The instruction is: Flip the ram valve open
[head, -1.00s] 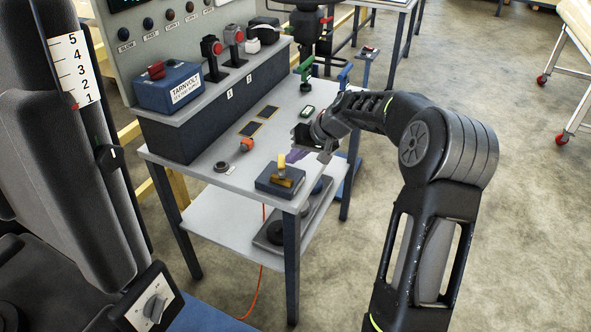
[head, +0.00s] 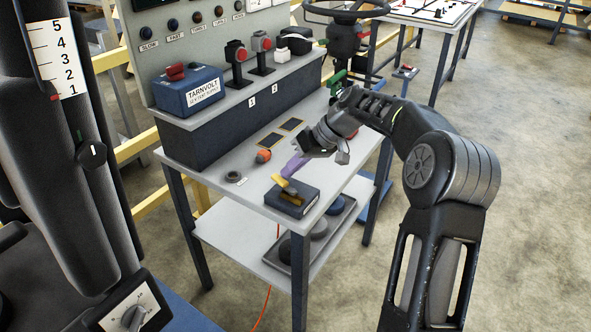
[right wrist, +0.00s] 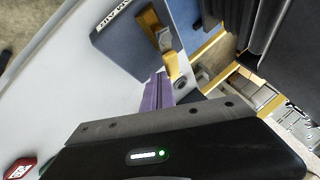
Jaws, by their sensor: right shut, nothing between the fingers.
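The ram valve is a dark blue block (head: 292,200) on the near end of the trolley's top. Its yellow lever (head: 286,184) leans over to the left in the head view, low over the block. The block (right wrist: 118,38) and the lever (right wrist: 160,38) also show in the right wrist view, with a label partly readable. My right gripper (head: 288,171) has purple fingers, shut and empty. Their tips are at or just beside the lever's raised end; I cannot tell if they touch. The fingers (right wrist: 156,92) also show in the right wrist view. My left gripper is not in view.
The grey trolley top (head: 228,172) also holds an orange knob (head: 263,156), a dark ring (head: 233,177) and flat dark plates. Round dark items lie on the lower shelf.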

